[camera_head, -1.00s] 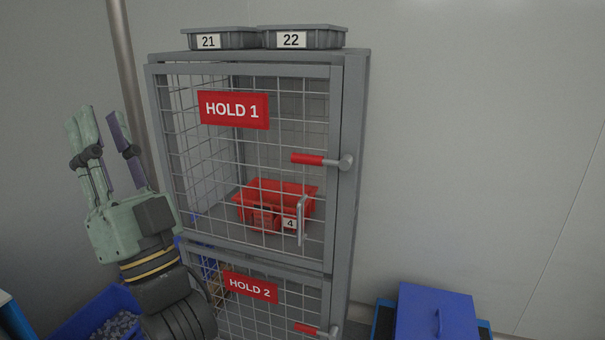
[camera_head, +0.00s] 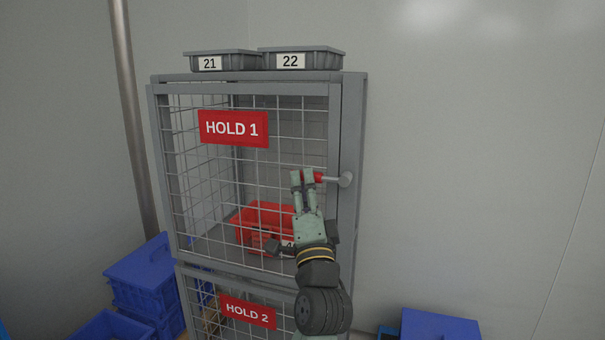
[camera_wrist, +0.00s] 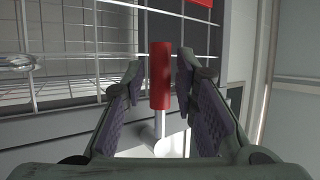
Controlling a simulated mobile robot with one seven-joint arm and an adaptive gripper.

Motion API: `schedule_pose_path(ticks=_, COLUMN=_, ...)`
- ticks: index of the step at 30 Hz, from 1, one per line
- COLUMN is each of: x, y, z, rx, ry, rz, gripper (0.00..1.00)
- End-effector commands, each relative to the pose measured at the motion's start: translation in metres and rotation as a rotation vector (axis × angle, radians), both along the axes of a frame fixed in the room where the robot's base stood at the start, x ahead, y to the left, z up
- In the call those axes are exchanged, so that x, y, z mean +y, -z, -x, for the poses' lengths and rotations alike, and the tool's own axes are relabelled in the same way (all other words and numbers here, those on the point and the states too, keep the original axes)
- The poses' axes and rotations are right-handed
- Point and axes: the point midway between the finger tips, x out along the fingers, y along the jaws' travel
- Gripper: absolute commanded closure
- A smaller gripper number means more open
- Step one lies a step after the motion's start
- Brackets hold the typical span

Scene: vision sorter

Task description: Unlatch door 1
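Door 1 is the upper wire-mesh door (camera_head: 333,120) with the red HOLD 1 sign (camera_head: 233,128); it sits closed in its grey frame. Its latch has a grey pivot (camera_head: 346,179) on the right post and a red grip, which points left across the door edge, roughly level. My gripper (camera_head: 302,178) is at the latch, partly covering the red grip in the head view. In the wrist view the red grip (camera_wrist: 160,75) stands between the two fingers of my gripper (camera_wrist: 160,78), with a narrow gap on each side. My gripper looks open around it.
A red bin (camera_head: 252,222) sits behind the mesh. My wrist covers the door's pull handle in the head view. Door 2, with its HOLD 2 sign (camera_head: 248,311), is below. Grey trays (camera_head: 222,61) stand on top. Blue bins (camera_head: 145,275) flank the cabinet. The right wall side is clear at latch height.

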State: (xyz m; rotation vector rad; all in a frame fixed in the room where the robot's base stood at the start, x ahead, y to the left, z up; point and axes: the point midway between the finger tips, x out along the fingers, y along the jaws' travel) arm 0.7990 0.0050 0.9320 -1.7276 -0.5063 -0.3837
Motion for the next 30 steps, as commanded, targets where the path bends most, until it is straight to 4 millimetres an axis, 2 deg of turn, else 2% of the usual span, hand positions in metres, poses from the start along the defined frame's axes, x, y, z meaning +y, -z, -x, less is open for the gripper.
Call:
schedule_pose_path(ticks=3, x=0.002, y=-0.010, z=-0.014, rx=-0.001, ry=-0.001, rz=-0.001, gripper=0.74)
schedule_pose_path(ticks=7, x=0.003, y=-0.014, z=-0.023, rx=0.000, ry=0.000, rz=0.000, gripper=0.74)
schedule_pose_path(ticks=17, x=0.004, y=-0.015, z=-0.025, rx=0.000, ry=0.001, rz=0.001, gripper=0.74)
schedule_pose_path(ticks=27, x=0.004, y=-0.015, z=-0.025, rx=0.000, ry=0.001, rz=0.001, gripper=0.96)
schedule_pose_path(ticks=30, x=0.004, y=-0.015, z=-0.025, rx=0.000, ry=0.001, rz=0.001, gripper=1.00)
